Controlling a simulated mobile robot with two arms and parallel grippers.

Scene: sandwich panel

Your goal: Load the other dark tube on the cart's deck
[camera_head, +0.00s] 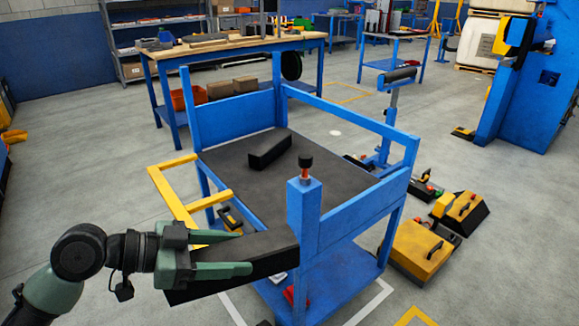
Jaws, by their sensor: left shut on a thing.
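The blue cart (350,214) stands in the middle, with a dark flat deck (222,165). One dark tube (270,148) lies on the deck, slanted, near its far middle. My left gripper (243,253) is shut on another dark tube (274,258) at the cart's near left corner. This held tube lies across the near edge of the deck beside the corner post, and its left end sticks out past the cart. I cannot tell whether it touches the deck. My right gripper is not in view.
A near corner post (303,215) with a black knob rises right of the held tube. A yellow handle frame (172,197) juts from the cart's left side. Blue rails close the back and right. Yellow and black cases (418,248) lie on the floor at right. The deck's middle is bare.

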